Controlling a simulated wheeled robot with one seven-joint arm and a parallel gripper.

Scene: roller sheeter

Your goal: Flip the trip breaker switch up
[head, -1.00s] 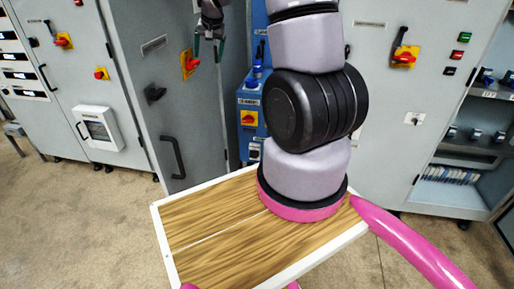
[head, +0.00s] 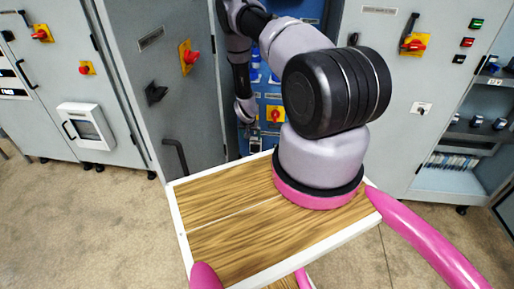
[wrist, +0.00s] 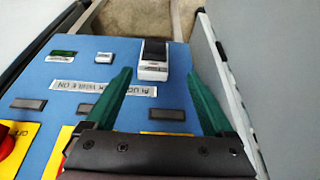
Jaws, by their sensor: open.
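In the wrist view, a small white device with a black top part (wrist: 153,58), which looks like the trip breaker, is mounted on a blue panel (wrist: 75,70). The position of its lever is not clear. My gripper (wrist: 158,76) is open, with one green finger to the left of the breaker and the other to its right. Nothing is held between the fingers, and whether they touch the breaker cannot be told. In the head view, my arm reaches toward the blue cabinet (head: 272,100), and the fingers are not visible there.
A red knob (wrist: 10,145) on a yellow plate is at the wrist view's lower left. A green button (wrist: 62,55) and dark label plates share the panel. Grey cabinets (head: 185,60) flank the blue one in the head view.

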